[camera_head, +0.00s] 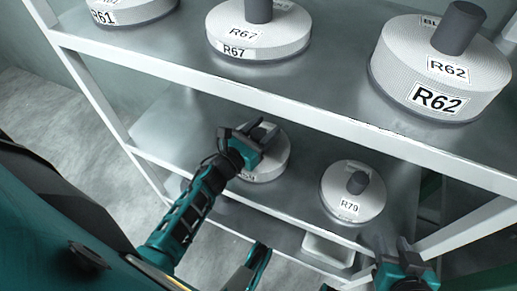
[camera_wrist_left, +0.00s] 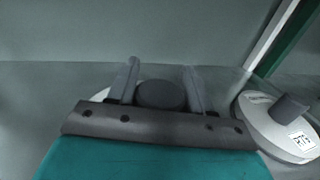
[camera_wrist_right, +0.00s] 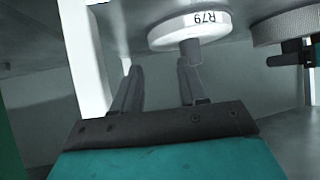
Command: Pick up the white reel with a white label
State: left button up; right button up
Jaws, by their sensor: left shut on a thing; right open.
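A white reel (camera_head: 272,160) with a white label, mostly covered, lies on the middle shelf. My left gripper (camera_head: 259,133) comes from the left over it and is shut on its dark knob. In the left wrist view the knob (camera_wrist_left: 160,95) sits between the two fingers (camera_wrist_left: 159,78); the reel's rim is mostly hidden. A second white reel (camera_head: 338,201), labelled R79, lies to its right on the same shelf and shows inverted in the right wrist view (camera_wrist_right: 170,38). My right gripper (camera_head: 391,248) is open and empty, in front of and below R79.
The upper shelf (camera_head: 330,95) holds larger white reels R61 (camera_head: 140,13), R67 (camera_head: 275,40) and R62 (camera_head: 470,75), above my left gripper. A white frame post (camera_wrist_right: 85,60) stands left of my right gripper in its wrist view. A white bin (camera_head: 328,250) is low at the front.

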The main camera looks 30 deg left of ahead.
pick_arm(q)
grip_shut()
jog(key=shift+r+p, duration=2.35)
jog(key=shift+r, duration=2.8)
